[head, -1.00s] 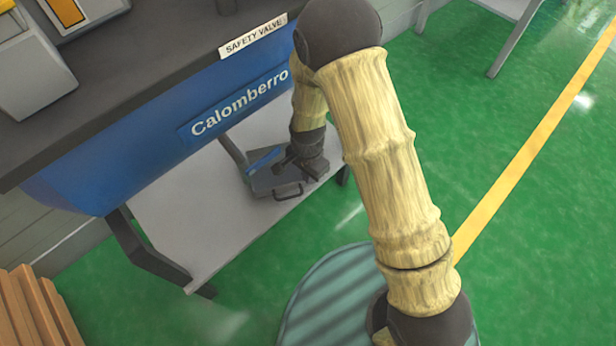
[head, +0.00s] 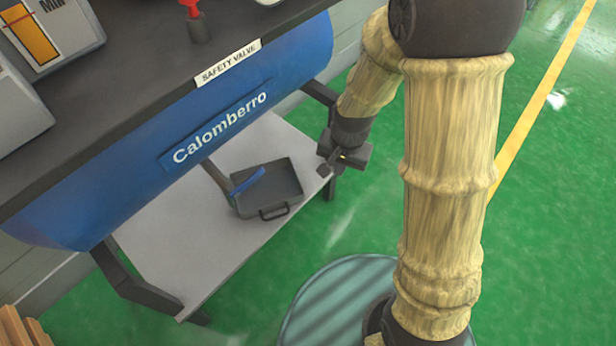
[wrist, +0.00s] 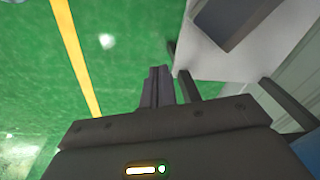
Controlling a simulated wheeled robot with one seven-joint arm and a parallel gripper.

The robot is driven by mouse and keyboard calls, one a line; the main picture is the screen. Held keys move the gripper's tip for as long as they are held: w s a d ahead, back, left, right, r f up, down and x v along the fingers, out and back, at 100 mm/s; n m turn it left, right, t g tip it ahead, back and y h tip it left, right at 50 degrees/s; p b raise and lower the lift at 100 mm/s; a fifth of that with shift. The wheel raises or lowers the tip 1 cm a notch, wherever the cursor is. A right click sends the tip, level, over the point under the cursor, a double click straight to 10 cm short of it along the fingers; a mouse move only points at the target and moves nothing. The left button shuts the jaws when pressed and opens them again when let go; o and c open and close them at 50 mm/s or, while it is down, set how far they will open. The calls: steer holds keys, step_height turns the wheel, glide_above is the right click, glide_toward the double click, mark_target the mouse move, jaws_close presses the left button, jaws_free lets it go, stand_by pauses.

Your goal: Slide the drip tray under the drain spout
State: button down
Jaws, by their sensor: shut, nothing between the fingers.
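The dark grey drip tray (head: 283,182) lies on the light shelf under the blue tank, its handle (head: 273,212) facing the shelf's front edge. A dark slanted pipe, apparently the drain spout (head: 217,177), comes down from under the tank to the tray's left edge. A blue lever (head: 247,183) shows over the tray's left part. I cannot tell exactly where the spout's mouth sits. My gripper (head: 326,167) is shut and empty, to the right of the tray and apart from it. In the wrist view, my shut fingers (wrist: 157,88) point past the shelf; the tray (wrist: 222,18) is partly visible.
The blue Calomberro tank (head: 130,170) hangs above the shelf (head: 170,250), leaving low room over the tray. Dark legs (head: 135,280) support the shelf. The dark bench top (head: 140,85) carries a red-handled valve (head: 190,8). Green floor (head: 370,215) to the right is open.

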steer(key=s+d+r+n+p, duration=0.1)
steer(key=s+d+r+p, duration=0.1)
steer(key=r, duration=0.4)
steer(key=s+d+r+n+t+p, duration=0.1)
steer(key=s+d+r+p, duration=0.1)
steer(key=d+r+p, duration=0.2)
steer(key=s+d+r+n+p, duration=0.1)
steer(key=s+d+r+p, duration=0.1)
steer(key=d+r, duration=0.3)
step_height(320, 180, up, 3)
steer(key=shift+s+r+p, duration=0.15)
steer(key=shift+s+p, duration=0.2)
steer(key=shift+p, duration=0.45)
steer(key=shift+d, duration=0.1)
steer(key=shift+w, duration=0.1)
